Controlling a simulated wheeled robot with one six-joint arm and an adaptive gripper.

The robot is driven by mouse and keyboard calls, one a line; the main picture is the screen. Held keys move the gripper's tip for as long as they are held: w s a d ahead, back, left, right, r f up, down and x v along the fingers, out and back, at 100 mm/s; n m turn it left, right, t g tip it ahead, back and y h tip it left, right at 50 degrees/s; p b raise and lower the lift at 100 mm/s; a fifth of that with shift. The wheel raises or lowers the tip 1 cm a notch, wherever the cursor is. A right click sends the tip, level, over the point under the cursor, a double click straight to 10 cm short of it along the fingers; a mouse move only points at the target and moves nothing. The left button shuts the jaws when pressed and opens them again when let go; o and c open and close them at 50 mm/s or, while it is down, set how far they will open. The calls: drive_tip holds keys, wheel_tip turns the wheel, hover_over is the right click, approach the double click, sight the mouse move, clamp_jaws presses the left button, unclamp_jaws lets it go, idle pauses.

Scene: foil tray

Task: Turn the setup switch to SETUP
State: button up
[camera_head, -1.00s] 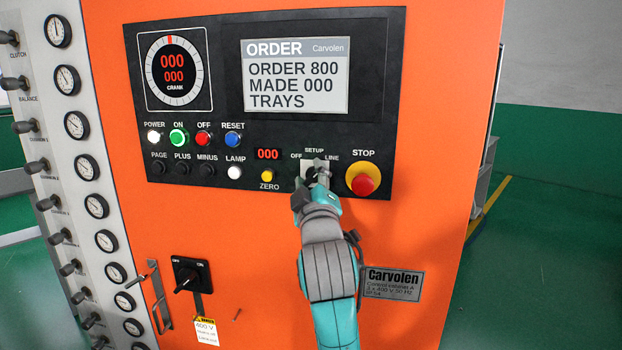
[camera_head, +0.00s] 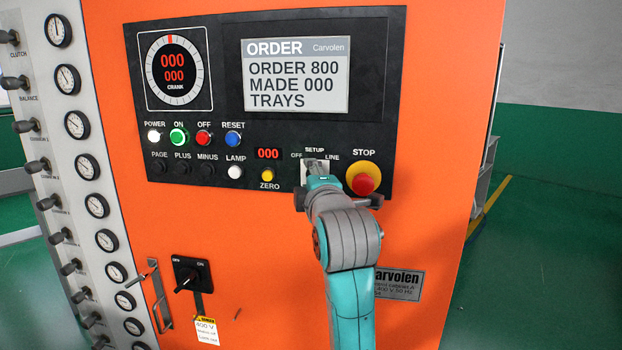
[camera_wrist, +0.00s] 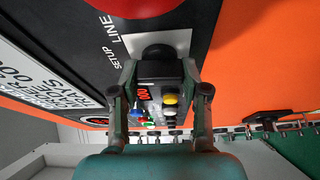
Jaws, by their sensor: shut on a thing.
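The setup switch is a black knob (camera_wrist: 158,52) on a pale plate (camera_wrist: 128,44), marked OFF, SETUP and LINE on the black panel. In the wrist view the knob stands between the two fingers of my gripper (camera_wrist: 160,85), which is shut on it. In the head view my gripper (camera_head: 315,170) reaches up to the switch from below and covers most of it. The plate shows only in part around the fingers. I cannot tell which label the knob points to.
The red STOP button (camera_head: 363,183) sits close to the right of the switch. The yellow ZERO button (camera_head: 267,175) and white LAMP button (camera_head: 235,172) are to the left. A black rotary switch (camera_head: 190,275) and a metal handle (camera_head: 158,297) are lower left.

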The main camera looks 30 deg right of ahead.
drive_tip(key=shift+n, duration=0.4)
drive_tip(key=o, duration=1.1)
drive_tip(key=shift+o, duration=0.2)
drive_tip(key=v, duration=0.7)
drive_tip(key=shift+s, duration=0.25)
